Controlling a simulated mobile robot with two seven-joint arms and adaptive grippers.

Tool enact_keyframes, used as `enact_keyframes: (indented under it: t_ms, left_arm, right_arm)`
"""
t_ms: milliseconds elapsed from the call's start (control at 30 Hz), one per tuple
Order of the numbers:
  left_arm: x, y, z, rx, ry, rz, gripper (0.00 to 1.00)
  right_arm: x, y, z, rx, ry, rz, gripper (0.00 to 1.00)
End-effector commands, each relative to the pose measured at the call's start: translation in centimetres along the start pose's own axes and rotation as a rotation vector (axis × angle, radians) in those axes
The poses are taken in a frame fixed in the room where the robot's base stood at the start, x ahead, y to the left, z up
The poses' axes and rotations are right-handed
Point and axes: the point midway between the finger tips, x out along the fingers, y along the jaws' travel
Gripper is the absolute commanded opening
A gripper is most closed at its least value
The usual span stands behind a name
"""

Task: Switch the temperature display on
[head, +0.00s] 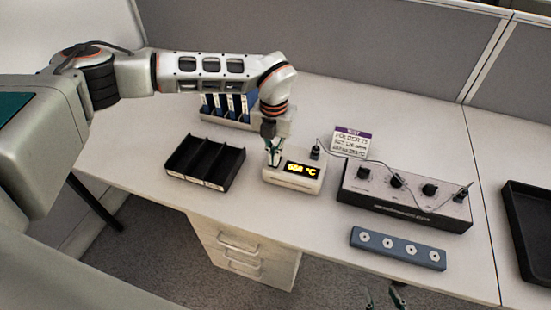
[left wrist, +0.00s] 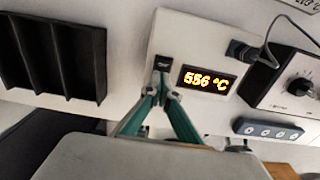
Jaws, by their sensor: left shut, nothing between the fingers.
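The temperature display (head: 292,177) is a small white box on the desk with a dark screen. Its screen is lit with yellow digits and °C. In the left wrist view the display (left wrist: 208,80) reads about 556 °C. A small black switch (left wrist: 163,62) sits left of the screen. My left gripper (head: 273,160) is shut and empty, pointing down at the left part of the box. In the left wrist view its green fingertips (left wrist: 161,86) meet right by the switch; I cannot tell whether they touch it. My right gripper (head: 384,294) shows only parted fingertips at the bottom edge.
A black compartment tray (head: 205,164) is left of the display. A control box (head: 405,193) with knobs and cables stands right, a blue-grey strip (head: 398,248) before it. A rack (head: 228,106) and a note card (head: 352,143) are behind. A black bin (head: 528,225) is far right.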

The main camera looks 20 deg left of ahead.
Motion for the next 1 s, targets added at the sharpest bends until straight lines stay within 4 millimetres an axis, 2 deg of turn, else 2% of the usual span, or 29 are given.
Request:
enact_keyframes:
  t_ms: [33,300,800,1000]
  left_arm:
    - [-0.8,0.0,0.1,0.000,-0.003,0.000,0.00]
    - [-2.9,0.0,0.1,0.000,-0.004,-0.001,0.00]
    - [-6.4,0.0,0.1,0.000,-0.003,-0.001,0.00]
    - [-6.6,0.0,0.1,0.000,-0.002,-0.001,0.00]
  right_arm:
    - [-0.2,0.1,-0.6,-0.001,0.004,0.001,0.40]
    - [-1.0,0.5,-2.4,-0.003,0.018,0.005,0.40]
    - [-2.3,0.9,-5.0,-0.005,0.029,0.008,0.40]
    - [-2.4,0.9,-5.1,-0.005,0.029,0.008,0.40]
